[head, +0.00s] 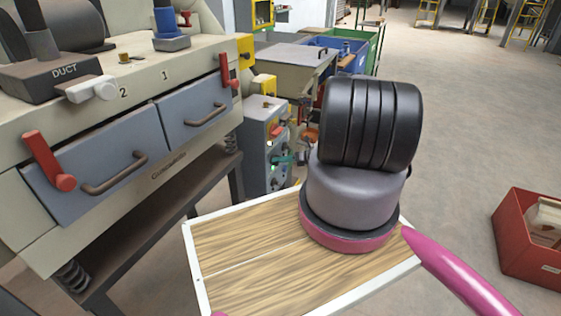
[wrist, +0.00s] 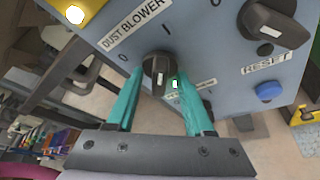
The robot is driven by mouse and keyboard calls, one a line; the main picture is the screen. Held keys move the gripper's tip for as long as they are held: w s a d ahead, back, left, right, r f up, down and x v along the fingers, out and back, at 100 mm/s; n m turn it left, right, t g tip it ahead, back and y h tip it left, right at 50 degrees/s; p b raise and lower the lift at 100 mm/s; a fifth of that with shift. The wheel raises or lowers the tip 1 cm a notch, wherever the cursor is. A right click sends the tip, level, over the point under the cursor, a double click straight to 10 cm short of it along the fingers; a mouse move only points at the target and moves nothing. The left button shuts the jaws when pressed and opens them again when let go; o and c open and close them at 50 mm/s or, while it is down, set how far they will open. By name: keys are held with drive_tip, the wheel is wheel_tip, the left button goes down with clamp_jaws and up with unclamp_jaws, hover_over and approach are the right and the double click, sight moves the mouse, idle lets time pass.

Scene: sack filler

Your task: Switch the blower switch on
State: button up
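The blower switch (wrist: 155,68) is a black rotary knob on the grey-blue panel, beside the label DUST BLOWER, with a 0 to its left and an I above it. A pale mark shows on the knob; I cannot tell which setting it points to. My gripper (wrist: 161,80) has two teal fingers that stand apart, one on each side of the knob, with a gap at least on the right. In the head view the control box (head: 256,135) stands beyond the drawer cabinet, and my teal fingers (head: 284,159) are small in front of it, partly hidden by my arm.
The cabinet with red handles (head: 95,155) is at left. A red bin (head: 530,235) stands on the floor at right.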

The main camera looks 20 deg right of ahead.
drive_tip(key=v, duration=1)
drive_tip(key=shift+s+d, duration=0.2)
drive_tip(key=shift+d, duration=0.15)
drive_tip(key=shift+r, duration=0.1)
idle(1.8)
